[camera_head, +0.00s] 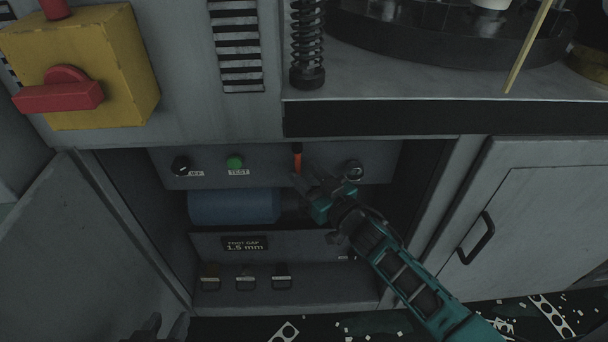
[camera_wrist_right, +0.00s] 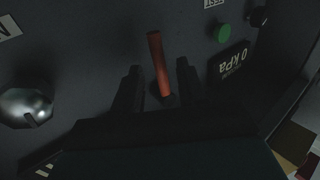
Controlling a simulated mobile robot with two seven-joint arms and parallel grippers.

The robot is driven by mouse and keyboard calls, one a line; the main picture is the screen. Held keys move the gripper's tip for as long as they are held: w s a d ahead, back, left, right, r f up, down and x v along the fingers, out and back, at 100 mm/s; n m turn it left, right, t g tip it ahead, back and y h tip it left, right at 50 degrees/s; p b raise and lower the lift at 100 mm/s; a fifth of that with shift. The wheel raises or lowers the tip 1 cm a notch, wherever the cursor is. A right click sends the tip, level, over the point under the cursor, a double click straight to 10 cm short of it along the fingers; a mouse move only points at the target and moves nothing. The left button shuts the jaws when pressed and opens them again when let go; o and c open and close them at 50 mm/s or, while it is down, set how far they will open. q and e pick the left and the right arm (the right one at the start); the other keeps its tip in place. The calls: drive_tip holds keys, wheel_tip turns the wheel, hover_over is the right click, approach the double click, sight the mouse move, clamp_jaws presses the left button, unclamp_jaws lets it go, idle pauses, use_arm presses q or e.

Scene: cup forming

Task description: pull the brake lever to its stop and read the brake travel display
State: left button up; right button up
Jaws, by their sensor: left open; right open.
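The brake lever (camera_head: 297,161) is a short orange-red handle on the grey panel inside the open cabinet. In the right wrist view the lever (camera_wrist_right: 157,62) stands between the two dark fingers of my right gripper (camera_wrist_right: 159,72), with gaps on both sides. The right gripper (camera_head: 306,183) is open at the lever in the head view. I see no brake travel reading. My left gripper (camera_head: 160,329) is dark, open and empty at the bottom left.
A black knob (camera_head: 181,166), a green TEST button (camera_head: 234,162) and a silver knob (camera_head: 354,170) share the panel. A blue cylinder (camera_head: 234,206) lies below. The open door (camera_head: 85,255) bounds the left, a closed door (camera_head: 522,215) the right. Scraps litter the floor.

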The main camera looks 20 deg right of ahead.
drive_tip(key=shift+w+a, duration=0.15)
drive_tip(key=shift+w, duration=0.45)
clamp_jaws()
idle(0.3)
